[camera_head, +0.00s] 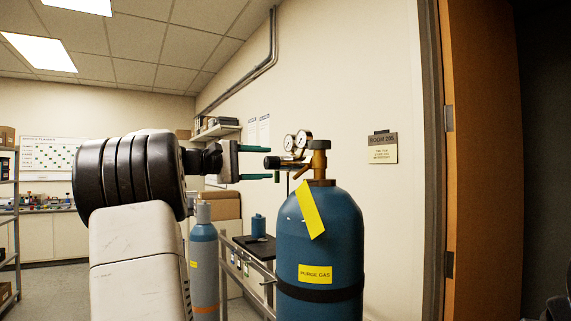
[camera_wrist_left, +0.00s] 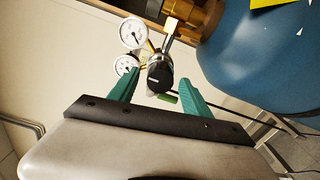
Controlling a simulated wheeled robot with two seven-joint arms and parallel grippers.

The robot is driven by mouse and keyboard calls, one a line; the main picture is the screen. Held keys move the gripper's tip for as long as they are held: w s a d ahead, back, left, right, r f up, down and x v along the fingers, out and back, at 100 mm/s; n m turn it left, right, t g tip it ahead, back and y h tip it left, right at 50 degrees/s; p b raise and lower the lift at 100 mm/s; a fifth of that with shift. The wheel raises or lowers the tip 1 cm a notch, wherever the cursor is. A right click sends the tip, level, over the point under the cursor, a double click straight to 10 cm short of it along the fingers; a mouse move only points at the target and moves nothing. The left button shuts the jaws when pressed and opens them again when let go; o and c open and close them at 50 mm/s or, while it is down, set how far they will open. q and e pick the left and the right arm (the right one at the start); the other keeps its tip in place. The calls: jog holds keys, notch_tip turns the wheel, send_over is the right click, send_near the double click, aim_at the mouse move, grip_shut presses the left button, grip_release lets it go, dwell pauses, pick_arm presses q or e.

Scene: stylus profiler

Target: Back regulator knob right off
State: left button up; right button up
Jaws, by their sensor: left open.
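The black regulator knob (camera_head: 272,163) sticks out to the left from the brass regulator (camera_head: 319,160) on top of the blue gas cylinder (camera_head: 320,240). My left gripper (camera_head: 270,162) is open, with one teal finger above the knob and one below it in the head view. In the left wrist view the knob (camera_wrist_left: 159,76) sits between the two fingertips (camera_wrist_left: 158,79), with gaps seen on both sides. Two round gauges (camera_head: 296,141) stand on the regulator, and they also show in the left wrist view (camera_wrist_left: 132,33). My right gripper is not in view.
The blue cylinder carries a yellow tag (camera_head: 309,209) and a "PURGE GAS" label (camera_head: 315,273). A second blue cylinder (camera_head: 204,255) and a dark-topped cart (camera_head: 258,246) stand behind. A wall sign (camera_head: 382,148) and a wooden door (camera_head: 485,160) are to the right.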

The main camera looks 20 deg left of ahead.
pick_arm(q)
jog(key=shift+s, duration=0.1)
jog(key=v, duration=0.7)
jog(key=shift+s+a, duration=0.25)
jog(key=shift+a, duration=0.05)
jog(key=shift+a, duration=0.1)
